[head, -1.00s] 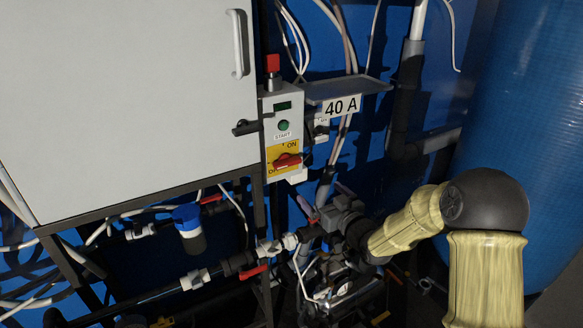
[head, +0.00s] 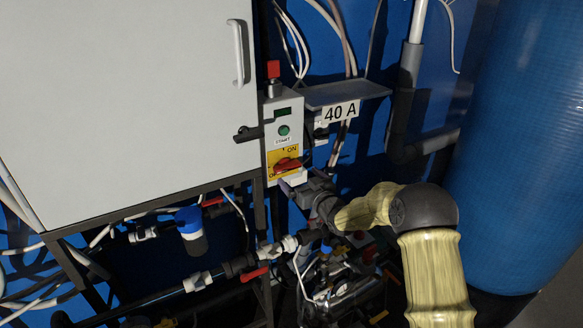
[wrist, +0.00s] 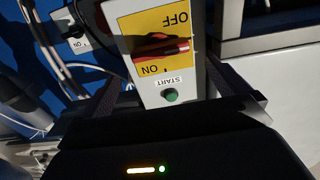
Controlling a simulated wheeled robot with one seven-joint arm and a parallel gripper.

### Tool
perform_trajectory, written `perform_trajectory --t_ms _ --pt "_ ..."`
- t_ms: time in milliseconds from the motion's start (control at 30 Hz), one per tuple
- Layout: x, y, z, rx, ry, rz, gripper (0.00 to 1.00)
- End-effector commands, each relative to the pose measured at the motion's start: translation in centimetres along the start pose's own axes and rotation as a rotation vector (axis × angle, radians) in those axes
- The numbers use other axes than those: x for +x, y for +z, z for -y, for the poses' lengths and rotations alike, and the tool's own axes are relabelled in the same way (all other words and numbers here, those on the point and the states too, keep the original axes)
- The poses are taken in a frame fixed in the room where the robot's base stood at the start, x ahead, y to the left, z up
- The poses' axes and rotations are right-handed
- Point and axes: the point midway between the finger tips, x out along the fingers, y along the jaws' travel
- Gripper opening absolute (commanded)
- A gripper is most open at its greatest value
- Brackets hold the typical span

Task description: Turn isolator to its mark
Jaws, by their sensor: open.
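The isolator is a red handle (head: 287,165) on a yellow plate (head: 274,155) at the bottom of a narrow grey control box. ON is printed above the handle and OFF at lower left, partly covered. In the wrist view the handle (wrist: 160,48) lies nearly level, across the plate, with the lettering upside down. My gripper (head: 298,181) is open, just below and in front of the handle in the head view. In the wrist view its dark fingers (wrist: 170,73) stand apart on both sides of the box. I see no finger touching the handle.
A green START button (head: 284,130) and a red-topped post (head: 273,70) are on the same box. A large grey cabinet (head: 120,90) stands left; pipes and valves crowd below. A blue tank (head: 520,150) fills the right.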

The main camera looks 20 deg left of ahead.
Motion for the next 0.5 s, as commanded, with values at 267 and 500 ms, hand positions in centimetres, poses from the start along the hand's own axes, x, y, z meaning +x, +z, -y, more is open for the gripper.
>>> perform_trajectory --t_ms 267,500 --pt "3.4 -0.1 0.1 0.000 -0.001 -0.001 1.00" --pt "5.4 -0.1 0.0 0.001 0.000 -0.001 1.00"
